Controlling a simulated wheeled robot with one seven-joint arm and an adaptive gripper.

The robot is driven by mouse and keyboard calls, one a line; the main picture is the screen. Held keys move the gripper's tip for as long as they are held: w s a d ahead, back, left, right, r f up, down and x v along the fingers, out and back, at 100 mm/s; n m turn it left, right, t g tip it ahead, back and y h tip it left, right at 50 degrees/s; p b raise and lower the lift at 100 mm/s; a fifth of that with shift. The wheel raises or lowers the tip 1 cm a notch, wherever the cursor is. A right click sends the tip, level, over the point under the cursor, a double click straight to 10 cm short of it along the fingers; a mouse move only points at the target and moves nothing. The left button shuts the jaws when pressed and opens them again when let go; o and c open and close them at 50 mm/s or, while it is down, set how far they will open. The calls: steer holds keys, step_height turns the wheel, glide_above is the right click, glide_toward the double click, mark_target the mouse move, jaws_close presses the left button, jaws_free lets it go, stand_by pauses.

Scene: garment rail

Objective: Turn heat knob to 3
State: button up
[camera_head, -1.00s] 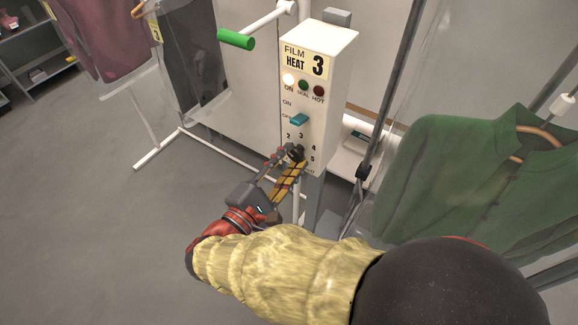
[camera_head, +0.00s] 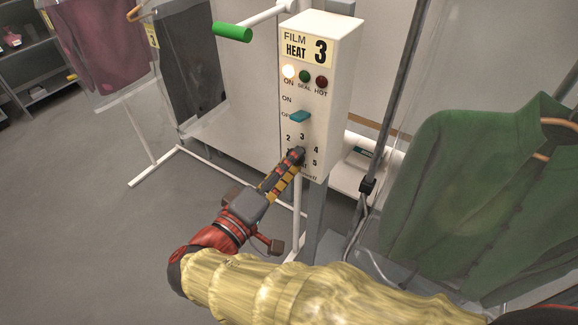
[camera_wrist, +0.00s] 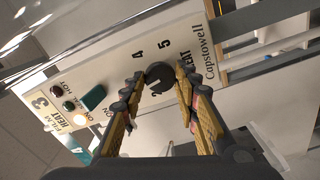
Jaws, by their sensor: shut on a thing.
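The white control box (camera_head: 322,75) carries a "FILM HEAT 3" label, lamps, a teal switch (camera_head: 300,116) and a numbered dial below it. The black heat knob (camera_wrist: 158,76) sits between my fingers in the wrist view, with a light mark on its face. I cannot tell for sure which number it points at. The dial numbers 4 and 5 show beside it there. My gripper (camera_head: 294,157) is shut on the knob, its yellow fingers on either side (camera_wrist: 160,88). In the head view the fingers mostly hide the knob.
A green-handled lever (camera_head: 233,32) sticks out at the box's upper left. A green garment (camera_head: 440,190) in clear film hangs close on the right. Dark garments (camera_head: 185,70) hang at the left. The floor at left is clear.

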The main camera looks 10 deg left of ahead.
steer(key=shift+f+m, duration=0.1)
steer(key=shift+m, duration=0.8)
steer(key=o, duration=1)
steer(key=shift+o, duration=0.7)
steer(key=shift+s, duration=0.1)
steer(key=v, duration=1.2)
steer(key=shift+c, duration=0.2)
